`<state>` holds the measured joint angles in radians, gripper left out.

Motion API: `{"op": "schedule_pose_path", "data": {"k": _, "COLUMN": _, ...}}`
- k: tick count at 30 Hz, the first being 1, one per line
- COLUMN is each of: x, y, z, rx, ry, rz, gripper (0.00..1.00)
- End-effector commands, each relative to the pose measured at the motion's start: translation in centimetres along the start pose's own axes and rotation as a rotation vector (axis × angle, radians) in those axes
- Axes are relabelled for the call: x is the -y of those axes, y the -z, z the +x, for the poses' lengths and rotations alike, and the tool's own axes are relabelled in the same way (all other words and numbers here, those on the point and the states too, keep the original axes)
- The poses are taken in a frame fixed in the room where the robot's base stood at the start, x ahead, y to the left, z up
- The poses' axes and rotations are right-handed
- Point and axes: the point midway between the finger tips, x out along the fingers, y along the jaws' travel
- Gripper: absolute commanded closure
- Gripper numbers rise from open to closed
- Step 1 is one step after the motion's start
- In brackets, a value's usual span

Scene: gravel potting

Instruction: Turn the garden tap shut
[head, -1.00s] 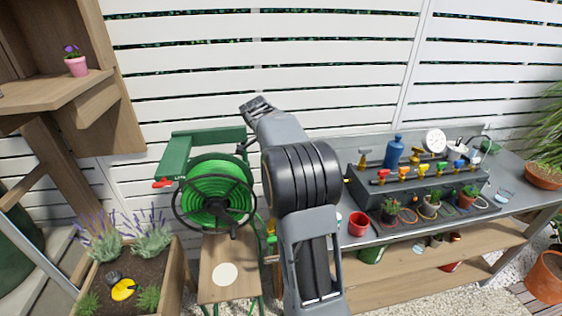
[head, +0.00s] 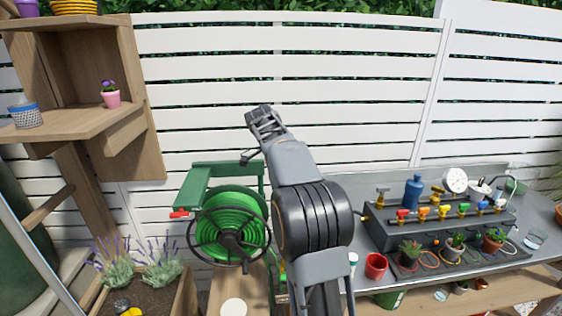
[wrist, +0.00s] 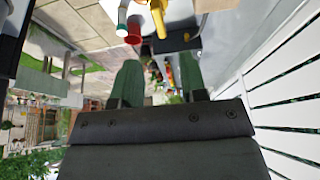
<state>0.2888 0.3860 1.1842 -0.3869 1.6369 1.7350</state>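No tap stands out clearly as the garden tap in the head view. A manifold (head: 437,236) on the bench at the right carries several small taps with red, orange, yellow and blue handles. A yellow part (head: 282,271) shows just left of my arm, mostly hidden. In the wrist view a yellow piece (wrist: 158,17) lies at the top edge, cut off, and I cannot tell what it belongs to. My gripper (head: 262,118) is raised in front of the white fence, above and right of the green hose reel (head: 247,205). Its fingers (wrist: 158,82) are apart with nothing between them.
The hose reel stands left of my arm. A wooden shelf unit (head: 148,120) with a pink pot (head: 111,97) rises at the left. A red cup (head: 376,266) and a blue bottle (head: 413,191) stand on the bench. The fence area around my gripper is free.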

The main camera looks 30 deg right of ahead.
Motion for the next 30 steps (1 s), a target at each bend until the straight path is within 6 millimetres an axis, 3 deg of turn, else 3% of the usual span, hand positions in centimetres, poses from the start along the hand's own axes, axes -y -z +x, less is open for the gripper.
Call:
{"op": "schedule_pose_path", "data": {"k": 3, "x": 0.1, "y": 0.0, "z": -2.2, "rx": 0.0, "ry": 0.002, "rz": -0.001, "gripper": 0.61}}
{"op": "schedule_pose_path", "data": {"k": 10, "x": 0.1, "y": 0.0, "z": -4.4, "rx": 0.0, "ry": 0.0, "rz": -0.001, "gripper": 0.61}}
{"op": "schedule_pose_path", "data": {"k": 30, "x": 0.0, "y": 0.0, "z": -4.9, "rx": 0.0, "ry": -0.001, "rz": -0.001, "gripper": 0.61}}
